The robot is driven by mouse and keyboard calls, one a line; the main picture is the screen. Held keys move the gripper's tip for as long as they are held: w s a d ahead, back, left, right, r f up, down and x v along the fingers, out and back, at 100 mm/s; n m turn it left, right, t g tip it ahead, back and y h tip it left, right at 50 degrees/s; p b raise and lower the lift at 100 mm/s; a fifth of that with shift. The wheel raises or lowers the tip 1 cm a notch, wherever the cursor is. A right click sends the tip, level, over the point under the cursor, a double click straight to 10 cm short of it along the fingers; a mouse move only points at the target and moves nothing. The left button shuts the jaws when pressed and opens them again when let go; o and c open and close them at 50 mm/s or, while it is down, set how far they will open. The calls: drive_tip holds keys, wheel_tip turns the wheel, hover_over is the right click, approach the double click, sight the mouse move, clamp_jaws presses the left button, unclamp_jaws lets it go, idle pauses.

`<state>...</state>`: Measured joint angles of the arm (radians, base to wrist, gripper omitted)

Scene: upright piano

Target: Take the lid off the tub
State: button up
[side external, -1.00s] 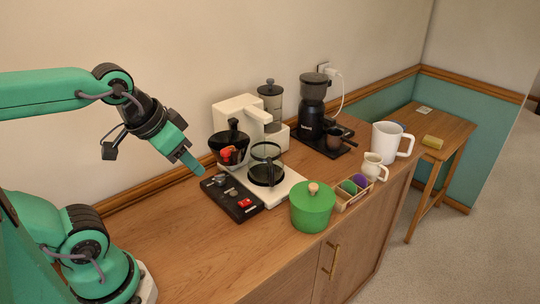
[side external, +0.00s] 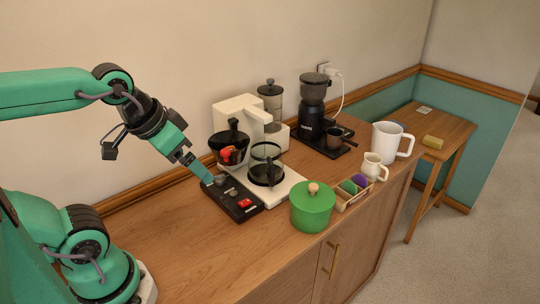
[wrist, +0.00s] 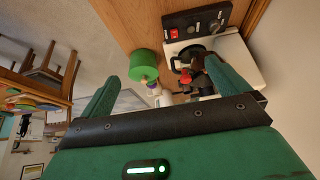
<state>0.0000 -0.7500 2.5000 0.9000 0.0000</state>
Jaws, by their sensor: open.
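The green tub (side external: 313,217) stands on the wooden cabinet top near its front edge. Its green lid (side external: 301,192) is on it, with a pale wooden knob (side external: 313,188) on top. The tub also shows in the wrist view (wrist: 145,62), lying beyond and between my fingers. My gripper (side external: 207,179) is open and empty, over the far left end of the black control panel, to the left of the tub and well apart from it. Whether a fingertip touches the panel I cannot tell.
The black panel (side external: 232,197) with a red switch lies left of the tub. A coffee maker (side external: 240,115) with a glass carafe (side external: 266,172) stands behind. A divided wooden box (side external: 352,192), a small jug (side external: 374,167) and a white mug (side external: 391,142) stand to the right. The cabinet's left front is clear.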

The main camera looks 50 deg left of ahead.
drive_tip(key=n+g, duration=0.1)
drive_tip(key=g, duration=0.4)
hover_over(314, 185)
drive_tip(key=f, duration=0.7)
drive_tip(key=shift+s+a+f, duration=0.15)
drive_tip(key=shift+s+a, duration=0.05)
drive_tip(key=shift+s, duration=0.05)
drive_tip(key=shift+w+d+f+g, duration=0.2)
drive_tip(key=shift+w+f+g, duration=0.05)
drive_tip(key=shift+f+g, duration=0.1)
drive_tip(key=shift+f, duration=3.9)
